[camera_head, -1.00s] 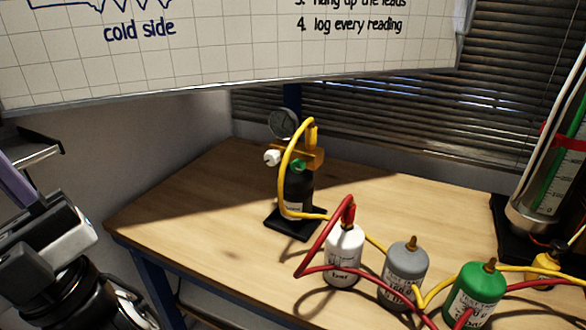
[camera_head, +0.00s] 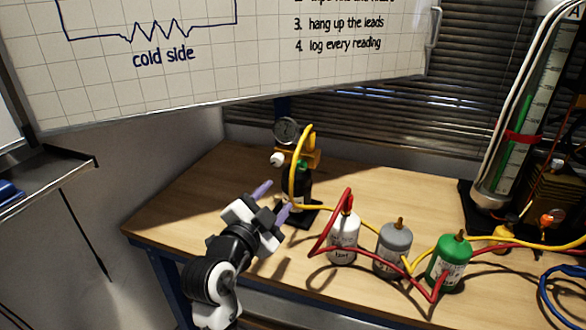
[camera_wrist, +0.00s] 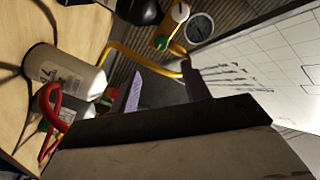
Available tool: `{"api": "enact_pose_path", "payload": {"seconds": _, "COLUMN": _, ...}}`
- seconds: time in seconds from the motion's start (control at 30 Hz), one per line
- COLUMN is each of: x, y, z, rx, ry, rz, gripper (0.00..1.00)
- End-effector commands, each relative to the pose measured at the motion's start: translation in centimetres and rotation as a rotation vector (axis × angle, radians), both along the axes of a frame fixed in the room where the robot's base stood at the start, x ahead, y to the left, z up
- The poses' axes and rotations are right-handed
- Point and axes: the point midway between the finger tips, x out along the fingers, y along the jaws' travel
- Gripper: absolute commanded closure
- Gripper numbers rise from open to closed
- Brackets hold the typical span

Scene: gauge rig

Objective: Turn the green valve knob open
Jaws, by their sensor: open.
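I cannot tell the knob's turn angle.
A round gauge (camera_head: 286,130) and a white knob (camera_head: 277,160) sit by the fitting. White (camera_head: 343,237), grey (camera_head: 394,250) and green (camera_head: 449,262) bottles with red and yellow hoses stand to the right. A whiteboard (camera_head: 250,60) hangs above. The table's left part (camera_head: 190,205) is clear.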

Motion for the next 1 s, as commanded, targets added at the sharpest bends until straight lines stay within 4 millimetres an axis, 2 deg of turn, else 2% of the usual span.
{"api": "enact_pose_path", "payload": {"seconds": 0.5, "x": 9.4, "y": -3.9, "z": 0.3, "rx": -0.001, "ry": 0.0, "rz": 0.003, "gripper": 0.53}}
{"api": "enact_pose_path", "payload": {"seconds": 0.7, "x": 11.2, "y": -4.7, "z": 0.2, "rx": -0.001, "ry": -0.003, "rz": 0.004, "gripper": 0.53}}
{"api": "enact_pose_path", "payload": {"seconds": 1.0, "x": 11.6, "y": -4.8, "z": 0.1, "rx": -0.001, "ry": -0.003, "rz": 0.006, "gripper": 0.53}}
